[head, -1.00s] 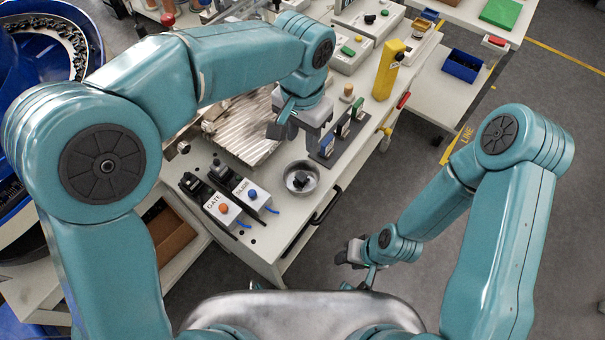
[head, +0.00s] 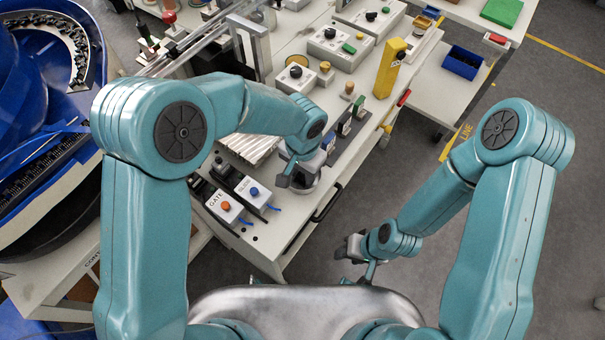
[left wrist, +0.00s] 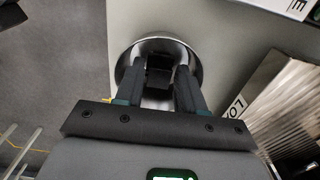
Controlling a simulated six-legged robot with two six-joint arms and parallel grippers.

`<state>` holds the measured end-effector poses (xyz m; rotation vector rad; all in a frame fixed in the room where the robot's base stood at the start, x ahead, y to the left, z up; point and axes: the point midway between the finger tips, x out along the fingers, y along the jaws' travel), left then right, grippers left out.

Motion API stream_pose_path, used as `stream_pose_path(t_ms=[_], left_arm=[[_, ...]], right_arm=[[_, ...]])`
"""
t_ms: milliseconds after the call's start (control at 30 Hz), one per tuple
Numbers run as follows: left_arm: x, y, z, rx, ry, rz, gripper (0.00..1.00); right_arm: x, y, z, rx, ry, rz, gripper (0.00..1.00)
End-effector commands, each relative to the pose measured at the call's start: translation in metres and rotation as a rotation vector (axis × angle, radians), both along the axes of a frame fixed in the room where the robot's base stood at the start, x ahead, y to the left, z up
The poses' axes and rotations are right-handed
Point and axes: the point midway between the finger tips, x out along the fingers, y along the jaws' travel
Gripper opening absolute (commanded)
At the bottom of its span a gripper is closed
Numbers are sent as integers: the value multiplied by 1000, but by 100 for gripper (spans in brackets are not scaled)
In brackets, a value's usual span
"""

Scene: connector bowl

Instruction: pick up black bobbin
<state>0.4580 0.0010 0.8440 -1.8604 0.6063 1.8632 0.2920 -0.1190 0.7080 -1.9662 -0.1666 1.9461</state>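The black bobbin (left wrist: 158,70) shows in the left wrist view as a dark shape inside a round metal bowl (left wrist: 190,54). Its outline is hard to make out against other dark parts in the bowl. My left gripper (left wrist: 157,72) is open, with its two fingers reaching over the bowl, one on each side of the dark shape. I see no clear contact with it. In the head view my left gripper (head: 300,178) is over the bowl and hides most of it. My right gripper (head: 352,248) hangs low over the floor, away from the bench; its fingers are too small to read.
The GATE box (head: 223,206) and a box with a blue button (head: 253,192) stand left of the bowl. A dark rack with upright coloured pieces (head: 345,128) stands behind it. A yellow post (head: 389,68) is farther back.

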Motion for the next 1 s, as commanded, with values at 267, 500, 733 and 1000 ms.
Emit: stream_pose_path(t_ms=[267,500,733,1000], left_arm=[[1,0,-8,-1,0,0,38],[1,0,-8,0,0,0,2],[1,0,-7,0,0,0,2],[1,-1,20,-3,-4,0,2]], right_arm=[[0,0,1,0,0,0,43],[0,0,0,0,0,0,43],[0,0,0,0,0,0,43],[0,0,-1,0,0,0,43]])
